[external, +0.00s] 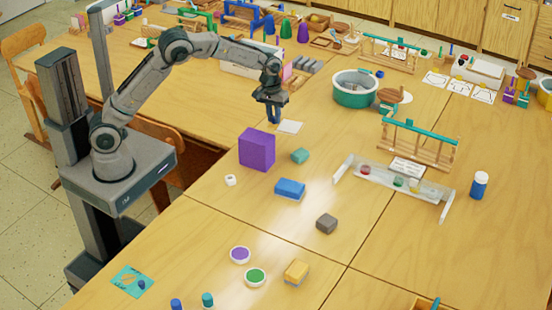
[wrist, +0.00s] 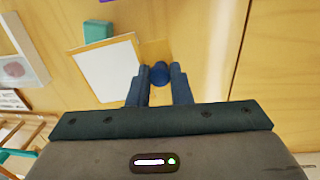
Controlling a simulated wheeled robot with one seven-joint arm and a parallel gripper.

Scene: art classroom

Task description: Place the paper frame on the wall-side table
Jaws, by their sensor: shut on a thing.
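The paper frame (external: 289,127) is a flat white panel with a thin tan wooden edge; it also shows in the wrist view (wrist: 105,68). My gripper (external: 273,119) is over its left end in the external view. In the wrist view my gripper (wrist: 160,80) is shut on a round blue piece (wrist: 159,73), which appears to be the frame's handle on a tan strip beside the panel. I cannot tell whether the frame touches the wooden tabletop (external: 225,205) or hangs just above it. Which table is the wall-side one is not clear.
A purple box (external: 257,150), a teal block (external: 300,156) and a blue block (external: 290,188) stand in front of the frame. A teal-banded tub (external: 356,88) is to its right, and a clear rack (external: 395,183) further right. Wooden cabinets (external: 455,30) line the back.

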